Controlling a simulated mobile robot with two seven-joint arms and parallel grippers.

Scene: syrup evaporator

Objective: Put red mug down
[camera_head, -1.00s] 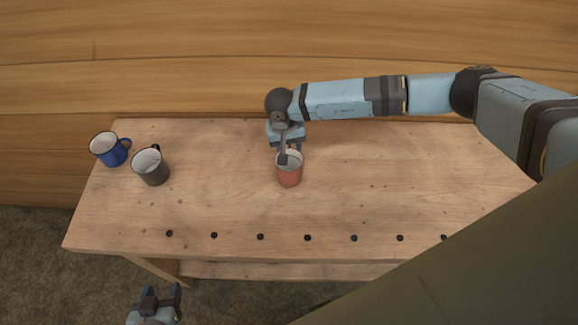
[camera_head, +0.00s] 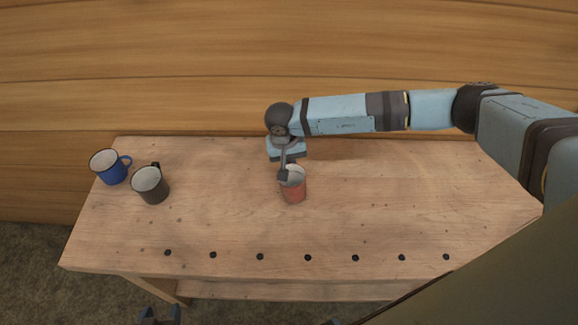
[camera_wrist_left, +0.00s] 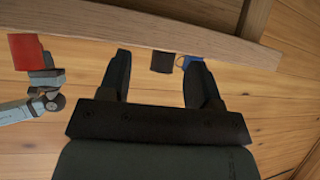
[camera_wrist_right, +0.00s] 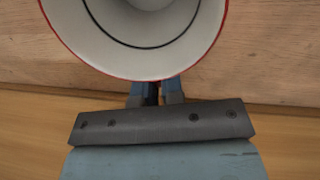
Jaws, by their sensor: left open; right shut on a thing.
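The red mug (camera_head: 295,190) is at the middle of the wooden table, with its open top up. I cannot tell whether its base touches the tabletop. My right gripper (camera_head: 285,173) is shut on it at the far side. In the right wrist view the pale inside and red rim of the mug (camera_wrist_right: 140,35) fill the top, above the right gripper (camera_wrist_right: 155,93). The mug's handle is hidden. My left gripper (camera_head: 160,316) is open and empty at the bottom edge of the head view, in front of the table. The left wrist view shows the red mug (camera_wrist_left: 27,52) at left.
A blue mug (camera_head: 110,170) and a dark grey mug (camera_head: 151,188) stand at the table's left end. The table (camera_head: 400,210) is clear around the red mug, with a row of dark dots along its front. A wooden wall (camera_head: 200,70) rises behind it.

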